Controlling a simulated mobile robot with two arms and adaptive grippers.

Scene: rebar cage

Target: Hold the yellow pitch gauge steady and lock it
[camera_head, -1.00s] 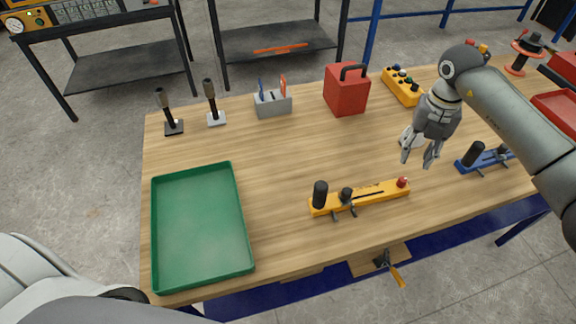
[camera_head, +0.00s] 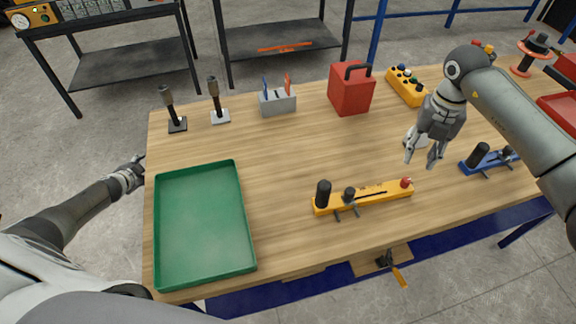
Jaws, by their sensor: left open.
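The yellow pitch gauge (camera_head: 371,195) lies on the wooden table near its front edge. It has a black upright handle at its left end, a dark clamp knob beside it and a red knob at its right end. My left gripper (camera_head: 139,166) is at the table's left edge, beyond the green tray's corner, far from the gauge and empty. My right gripper (camera_head: 424,157) hangs above the table, up and right of the gauge, with its fingers apart and nothing between them. Neither gripper touches the gauge.
A green tray (camera_head: 246,222) lies between my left gripper and the gauge. A blue gauge (camera_head: 484,161) lies to the right. A red box (camera_head: 350,92), a grey holder (camera_head: 277,103), a yellow button box (camera_head: 405,87) and two dark-handled tools stand at the back. The table's middle is clear.

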